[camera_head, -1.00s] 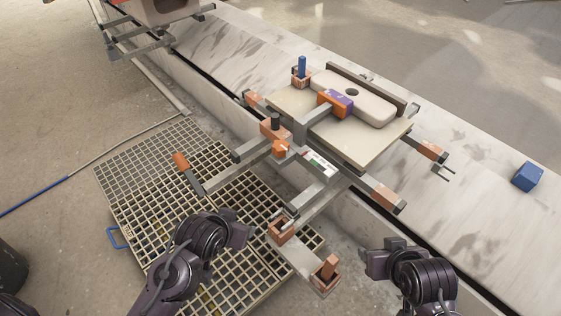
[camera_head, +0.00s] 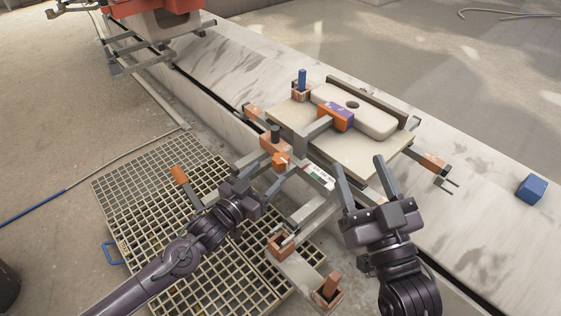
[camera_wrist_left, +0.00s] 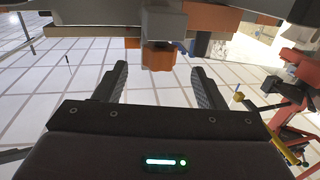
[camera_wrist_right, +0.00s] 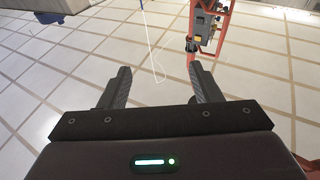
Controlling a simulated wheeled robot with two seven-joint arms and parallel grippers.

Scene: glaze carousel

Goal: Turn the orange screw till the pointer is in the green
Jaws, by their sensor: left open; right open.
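The orange screw (camera_head: 281,160) is a knob on the near side of the carriage, below an orange block. In the left wrist view the screw (camera_wrist_left: 158,57) sits centred just beyond my left fingertips. My left gripper (camera_head: 272,174) is open and faces the screw, apart from it as far as I can tell. The gauge strip (camera_head: 320,177), white with green and a little red, lies right of the screw. Its pointer is too small to make out. My right gripper (camera_head: 361,172) is open and empty, raised in front of the carriage's right side.
The carriage's board (camera_head: 383,154) carries a pale slab and a purple-orange block (camera_head: 336,116). An orange-handled lever (camera_head: 179,175) stands left of my left gripper. Open-topped orange boxes (camera_head: 281,245) are below the gauge. A blue block (camera_head: 532,188) lies far right on the bench.

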